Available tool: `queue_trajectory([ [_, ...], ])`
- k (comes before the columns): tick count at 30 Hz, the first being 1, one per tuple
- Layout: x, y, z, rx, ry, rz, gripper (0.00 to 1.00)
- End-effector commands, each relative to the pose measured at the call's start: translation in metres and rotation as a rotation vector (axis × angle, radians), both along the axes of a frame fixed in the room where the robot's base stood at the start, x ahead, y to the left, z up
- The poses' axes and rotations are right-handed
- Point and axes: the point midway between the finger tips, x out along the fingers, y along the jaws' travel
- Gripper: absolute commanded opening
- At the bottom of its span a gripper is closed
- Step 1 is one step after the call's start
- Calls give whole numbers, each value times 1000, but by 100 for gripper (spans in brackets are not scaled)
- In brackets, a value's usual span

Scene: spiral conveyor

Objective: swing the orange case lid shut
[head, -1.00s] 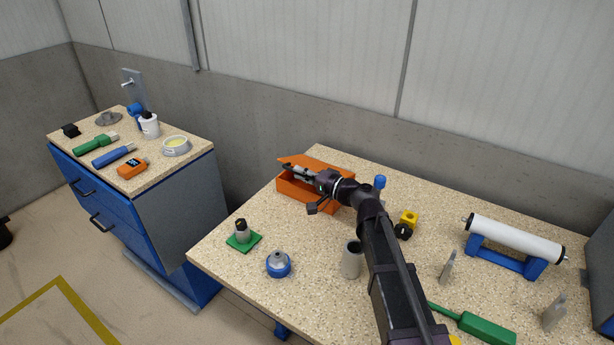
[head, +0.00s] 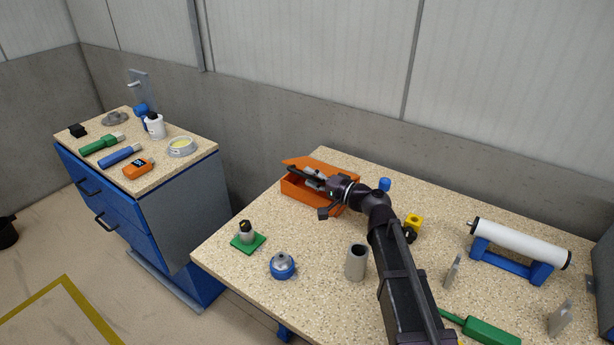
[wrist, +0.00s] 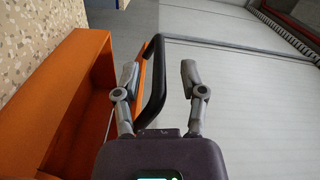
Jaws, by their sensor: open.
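The orange case (head: 330,208) stands on the speckled bench with its lid (head: 296,161) raised. In the wrist view, the case's open inside (wrist: 80,110) fills the left, and the lid (wrist: 146,60) is seen nearly edge-on with a curved black handle (wrist: 155,85). My gripper (head: 312,180) is over the case at the lid. In the wrist view, my gripper (wrist: 160,75) is open, and the handle appears between its two fingers, closer to the left one. I cannot tell whether a finger touches the lid or handle.
A blue-capped item (head: 385,184) and a yellow block (head: 413,221) stand right of the case, close to my arm. A grey cup (head: 356,262), a blue-and-grey round part (head: 282,265) and a green-based item (head: 248,238) stand in front. The wall is behind.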

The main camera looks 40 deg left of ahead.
Motion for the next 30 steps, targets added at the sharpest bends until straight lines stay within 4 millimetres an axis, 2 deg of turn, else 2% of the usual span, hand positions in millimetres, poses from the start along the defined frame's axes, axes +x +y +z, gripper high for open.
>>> queue_trajectory([
  [15,13,-79,0,0,0,-3,54],
  [21,17,-95,0,0,0,-3,54],
  [30,18,-100,0,0,0,-3,54],
])
